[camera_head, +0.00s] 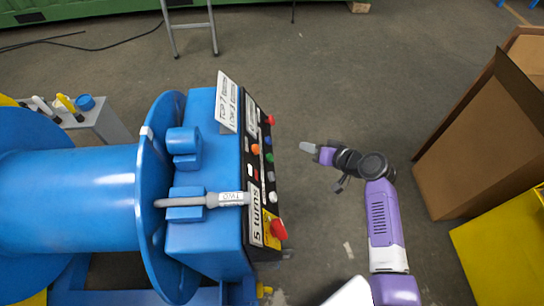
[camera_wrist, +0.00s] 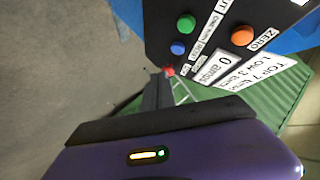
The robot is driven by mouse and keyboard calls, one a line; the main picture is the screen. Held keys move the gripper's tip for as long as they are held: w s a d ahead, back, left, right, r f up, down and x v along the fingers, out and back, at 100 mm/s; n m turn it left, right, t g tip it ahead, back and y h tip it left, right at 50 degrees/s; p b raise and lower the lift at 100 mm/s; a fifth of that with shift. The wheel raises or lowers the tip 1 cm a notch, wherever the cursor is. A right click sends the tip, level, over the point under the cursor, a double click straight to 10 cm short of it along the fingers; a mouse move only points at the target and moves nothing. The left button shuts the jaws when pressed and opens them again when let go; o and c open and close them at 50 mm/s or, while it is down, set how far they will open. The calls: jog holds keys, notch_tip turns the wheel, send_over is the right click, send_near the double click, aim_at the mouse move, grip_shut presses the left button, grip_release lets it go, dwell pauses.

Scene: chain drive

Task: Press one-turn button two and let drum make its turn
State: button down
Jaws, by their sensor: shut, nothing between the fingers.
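The drum (camera_head: 75,200) is a large blue cylinder with a round flange, at the left of the head view. The control panel (camera_head: 247,200) is a black strip on the blue housing to its right, carrying several buttons. They include an orange button (camera_head: 255,149), a green button (camera_head: 269,157) and a white button (camera_head: 273,197). I cannot read which is one-turn button two. My gripper (camera_head: 307,147) is shut and empty, to the right of the panel's upper half and apart from it in the picture. In the wrist view, a green button (camera_wrist: 186,23) and an orange button (camera_wrist: 242,36) show.
A large red knob (camera_head: 278,229) sticks out at the panel's lower end. A cardboard box (camera_head: 460,150) and a yellow box (camera_head: 500,250) stand at the right.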

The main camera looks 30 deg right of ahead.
aim_at(270, 158)
jog(key=w+a+f+b, duration=0.1)
jog(key=w+a+f, duration=0.2)
jog(key=a, duration=0.3)
jog(key=shift+w+a+f, duration=0.2)
jog(key=shift+w+f, duration=0.15)
jog(key=shift+f, duration=0.05)
jog(key=shift+a+b, duration=0.1)
jog(key=shift+b, duration=0.2)
dwell(1.6)
jog(key=shift+w+a+f, duration=0.15)
jog(key=shift+a, duration=0.05)
